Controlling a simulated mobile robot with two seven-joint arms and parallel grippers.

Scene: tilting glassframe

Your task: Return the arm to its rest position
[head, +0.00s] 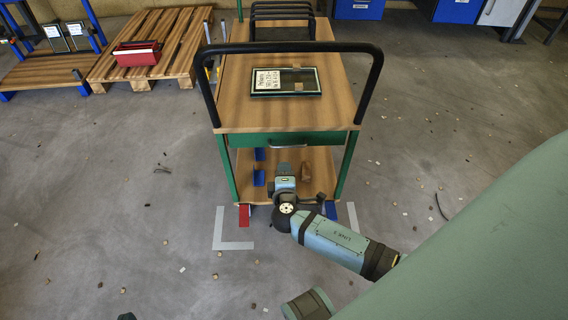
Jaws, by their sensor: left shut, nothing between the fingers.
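My right arm comes in from the lower right, its blue-green link reaching the cart's front. Its gripper end (285,180) is over the lower shelf's front area; I cannot make out its fingers, and whether it holds anything is unclear. A small dark piece at the bottom edge, left of centre, appears to be my left gripper (126,316); it is mostly cut off, shut and empty. A dark-framed glass panel (286,82) with a white label lies flat on the cart's wooden top (245,115), apart from both grippers.
The cart has a black push handle (372,80), a green drawer (250,140) and a lower shelf (240,180). Light floor markings (220,240) flank its front. Wooden pallets (170,50) with a red case (137,54) stand at the back left. Open floor lies left and right.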

